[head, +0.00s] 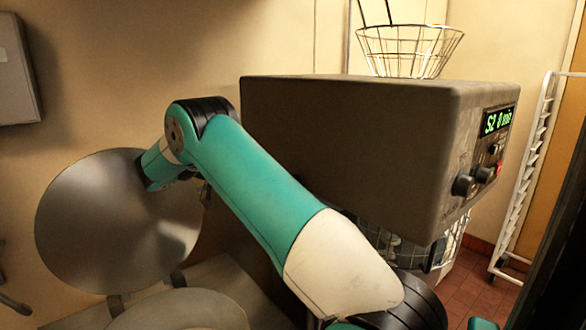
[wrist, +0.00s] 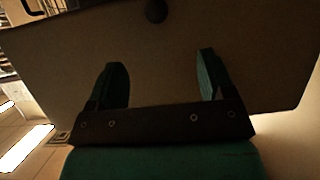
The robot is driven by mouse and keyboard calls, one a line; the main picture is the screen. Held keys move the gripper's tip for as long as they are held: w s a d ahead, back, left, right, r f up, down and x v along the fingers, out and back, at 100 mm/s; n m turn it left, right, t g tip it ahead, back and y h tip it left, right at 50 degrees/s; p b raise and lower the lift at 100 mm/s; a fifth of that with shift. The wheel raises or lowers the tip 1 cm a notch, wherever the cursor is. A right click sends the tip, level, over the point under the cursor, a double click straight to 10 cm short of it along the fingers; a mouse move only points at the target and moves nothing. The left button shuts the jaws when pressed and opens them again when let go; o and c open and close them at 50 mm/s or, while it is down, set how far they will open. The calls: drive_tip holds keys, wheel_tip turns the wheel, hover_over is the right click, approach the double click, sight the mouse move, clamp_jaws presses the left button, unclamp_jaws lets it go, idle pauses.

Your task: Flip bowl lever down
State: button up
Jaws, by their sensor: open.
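The mixer (head: 350,130) is a large dark grey-brown box in the head view, with dark knobs and a lit green display on its right face. A wire guard (head: 445,250) shows under its head, partly behind my arm. No bowl lever can be made out for sure. In the wrist view my gripper (wrist: 158,68) is open and empty, its two teal fingers pointing at a flat brownish panel (wrist: 160,50). A small dark round knob (wrist: 156,11) sits on that panel, beyond the fingertips and apart from them.
A round shiny metal disc (head: 115,225) stands at the left behind my arm. A wire basket (head: 408,50) shows above and behind the mixer. A white rack (head: 530,175) stands at the right on a red tiled floor (head: 475,290). A grey wall box (head: 15,75) hangs upper left.

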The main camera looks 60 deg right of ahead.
drive_tip(key=shift+m+g, duration=0.4)
drive_tip(key=b+x, duration=0.4)
drive_tip(key=x, duration=0.1)
drive_tip(key=b+x, duration=0.5)
drive_tip(key=x, duration=0.1)
drive_tip(key=b+x, duration=0.5)
drive_tip(key=shift+s+d+r, duration=0.25)
drive_tip(key=shift+d, duration=0.15)
drive_tip(key=shift+s+d+f, duration=0.1)
drive_tip(key=shift+d+f, duration=0.25)
drive_tip(key=shift+d, duration=0.1)
